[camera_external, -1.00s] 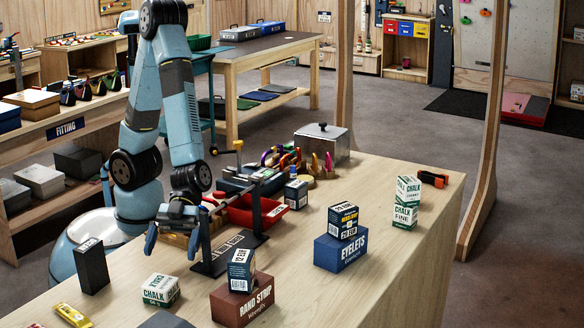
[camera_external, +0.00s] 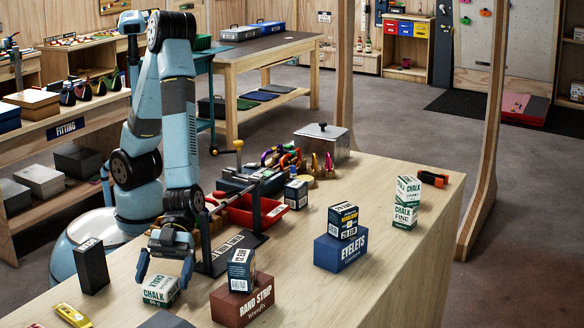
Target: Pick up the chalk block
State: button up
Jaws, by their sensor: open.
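A white chalk block (camera_external: 159,291) with green lettering sits on the wooden table, near the front left. My gripper (camera_external: 164,278) points down over it, with one finger at the block's left and the other at its right. The fingers are open; I cannot tell whether they touch the block. Two more white and green chalk blocks are stacked at the right of the table, the upper one (camera_external: 408,190) turned on the lower one (camera_external: 404,216).
A black upright box (camera_external: 91,266) stands left of the gripper. A black stand (camera_external: 238,247) is close at its right. A dark red Band Strip box (camera_external: 242,303) bears a small box (camera_external: 242,270). A blue Eyelets box (camera_external: 340,252) stands farther right. A yellow item (camera_external: 73,315) lies front left.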

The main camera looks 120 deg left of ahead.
jog(key=shift+c, duration=0.3)
jog(key=c, duration=1)
jog(key=shift+r, duration=0.1)
